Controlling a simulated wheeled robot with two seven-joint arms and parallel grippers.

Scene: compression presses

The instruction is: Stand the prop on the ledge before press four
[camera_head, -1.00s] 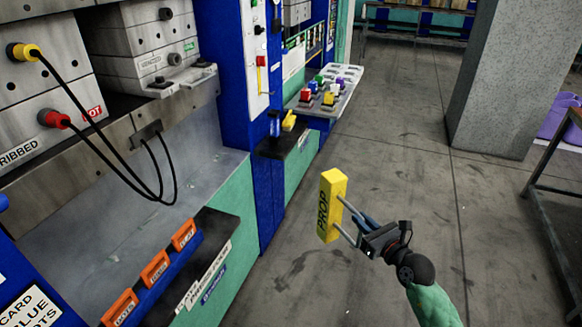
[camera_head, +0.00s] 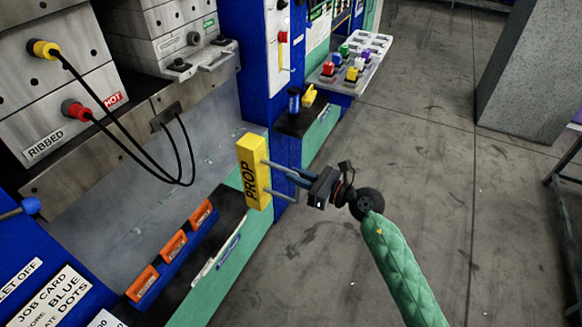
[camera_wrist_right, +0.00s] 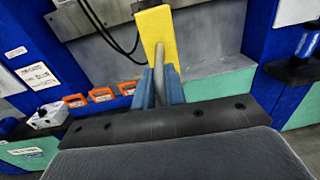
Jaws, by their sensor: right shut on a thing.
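The prop (camera_head: 253,172) is a yellow block with PROP written down its side. My right gripper (camera_head: 266,180) is shut on it and holds it upright, off the floor. In the head view the prop overlaps the edge of the press bench; I cannot tell whether it touches. The prop also shows in the right wrist view (camera_wrist_right: 156,34), upright beyond the fingers (camera_wrist_right: 158,86). A dark ledge (camera_head: 218,232) with orange holders runs along the front of the near press. Which press is number four is not readable. My left gripper is not in view.
Several orange holders (camera_head: 174,246) stand on the ledge's left part. A small dark shelf (camera_head: 300,122) with a blue item and a yellow item lies beyond the blue post. A panel of coloured buttons (camera_head: 350,66) sticks out farther back.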

